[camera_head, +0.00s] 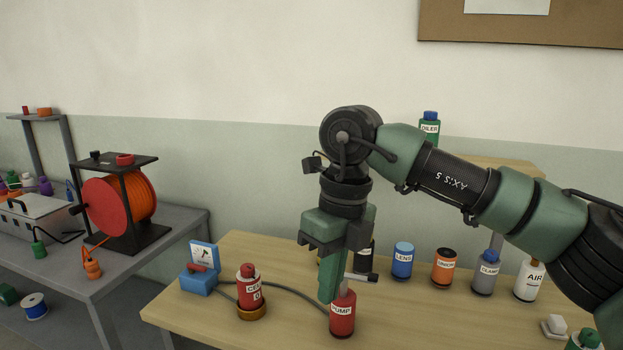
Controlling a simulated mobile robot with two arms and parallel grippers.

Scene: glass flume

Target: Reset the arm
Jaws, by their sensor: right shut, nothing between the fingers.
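My right arm comes in from the right and bends down over the wooden table (232,262). My right gripper (328,296) points down, its green fingers shut with nothing between them. Its tips are right by the upper left side of the red bottle labelled PUMP (342,318); I cannot tell whether they touch it. My left gripper is not in view.
Left of the gripper are a red bottle (248,282) in an orange ring and a blue meter box (198,281) with a cable. Behind and right stand blue (402,264), orange (443,270), grey (485,273) and white (530,279) bottles. A grey bench (180,225) holds an orange reel (138,200).

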